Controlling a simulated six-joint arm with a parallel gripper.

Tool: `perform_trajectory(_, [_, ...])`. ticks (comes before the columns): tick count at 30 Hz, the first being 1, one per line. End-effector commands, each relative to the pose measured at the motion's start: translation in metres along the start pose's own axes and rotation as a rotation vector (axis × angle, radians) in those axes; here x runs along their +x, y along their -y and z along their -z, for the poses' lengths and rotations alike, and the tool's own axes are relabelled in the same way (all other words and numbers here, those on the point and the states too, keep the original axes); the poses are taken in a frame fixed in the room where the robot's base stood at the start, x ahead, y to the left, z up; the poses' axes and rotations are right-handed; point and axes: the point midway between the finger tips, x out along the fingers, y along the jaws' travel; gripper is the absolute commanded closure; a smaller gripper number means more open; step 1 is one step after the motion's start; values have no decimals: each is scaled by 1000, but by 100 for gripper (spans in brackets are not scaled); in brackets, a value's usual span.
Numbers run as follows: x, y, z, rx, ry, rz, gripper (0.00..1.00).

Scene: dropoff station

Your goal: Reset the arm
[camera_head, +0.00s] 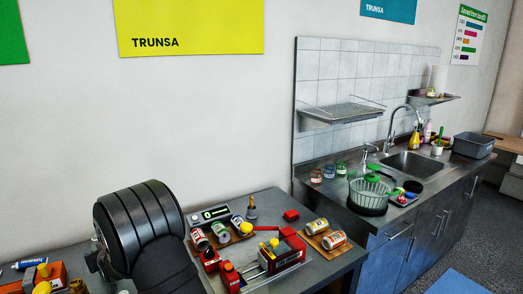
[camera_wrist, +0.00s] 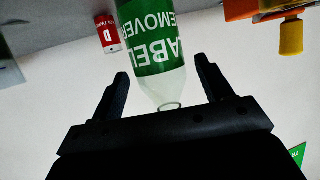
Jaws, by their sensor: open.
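My gripper (camera_wrist: 161,66) shows in the wrist view with its two black fingers spread apart. A clear bottle with a green "LABEL REMOVER" label (camera_wrist: 152,45) appears upside down in that picture, its narrow end pointing toward the gripper base. The bottle's narrow end overlaps the gap between the fingers, with background visible on both sides. I cannot tell how deep it lies between them. In the head view my dark arm rises at the lower left, and my gripper is not visible there.
A grey bench (camera_head: 345,262) holds a red fixture (camera_head: 282,255), a scale (camera_head: 210,214) and jars on a wooden tray (camera_head: 327,239). A sink (camera_head: 413,163) stands at the right.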

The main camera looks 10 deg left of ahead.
Motion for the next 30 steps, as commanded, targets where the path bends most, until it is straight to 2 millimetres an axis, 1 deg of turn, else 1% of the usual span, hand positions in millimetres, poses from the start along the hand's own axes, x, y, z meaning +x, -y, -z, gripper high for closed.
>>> perform_trajectory(1, [8, 0, -1, 0, 1, 0, 28])
perform_trajectory(3, [18, 0, -1, 0, 2, 0, 28])
perform_trajectory(5, [25, 0, -1, 0, 1, 0, 28])
perform_trajectory(6, [28, 0, -6, 0, 3, 0, 28])
perform_trajectory(7, [24, 0, 2, 0, -2, 0, 28])
perform_trajectory(9, [20, 0, 10, 0, -3, 0, 28])
perform_trajectory(15, [17, 0, 17, 0, 0, 0, 28])
perform_trajectory(25, [17, 0, 16, 0, 1, 0, 28])
perform_trajectory(30, [23, 0, 3, 0, 3, 0, 28])
